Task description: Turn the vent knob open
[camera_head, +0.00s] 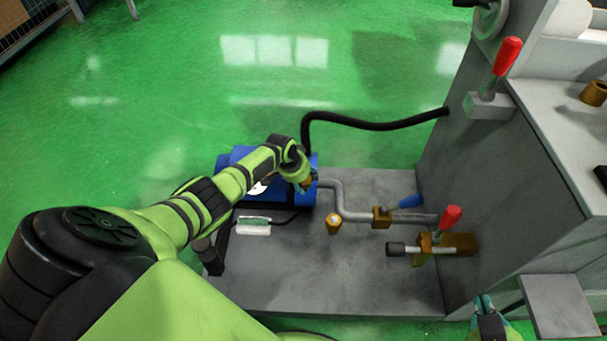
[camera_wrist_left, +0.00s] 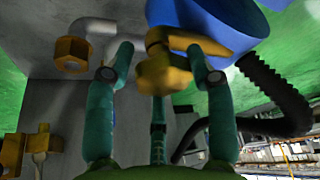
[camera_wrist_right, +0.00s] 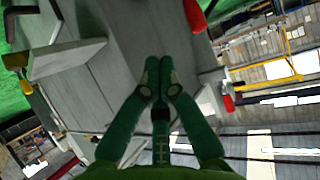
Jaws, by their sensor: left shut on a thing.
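A brass vent knob (camera_wrist_left: 163,76) sits on a brass fitting beside the blue tank (camera_wrist_left: 215,22) in the left wrist view. My left gripper (camera_wrist_left: 160,55) has its green fingers on both sides of the knob and is shut on it. In the head view my left gripper (camera_head: 304,184) is at the right end of the blue tank (camera_head: 241,158) and mostly hides the knob. My right gripper (camera_head: 487,306) is low on the right in the head view. Its fingertips (camera_wrist_right: 160,65) meet with nothing between them in the right wrist view.
A grey pipe (camera_head: 341,203) runs from the tank to a brass valve with a blue handle (camera_head: 411,201). A red-handled brass valve (camera_head: 448,229) stands by the grey machine (camera_head: 500,170). A black hose (camera_head: 375,126) arches behind. Green floor is clear at the back.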

